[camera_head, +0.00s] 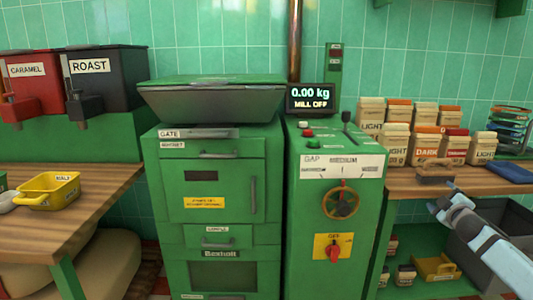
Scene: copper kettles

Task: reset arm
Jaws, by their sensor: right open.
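My right arm (487,240) comes in from the lower right. Its gripper (441,197) is open, pointing up and left, in front of the right-hand wooden shelf. Nothing shows between the fingers. My left arm and gripper are not in view.
A green mill (220,210) and its control cabinet (305,240) stand in the middle; the display (310,98) reads 0.00 kg, MILL OFF. Left is a wooden counter (100,205) with a yellow scoop (52,192). Several labelled bags (427,147) line the right shelf (470,188).

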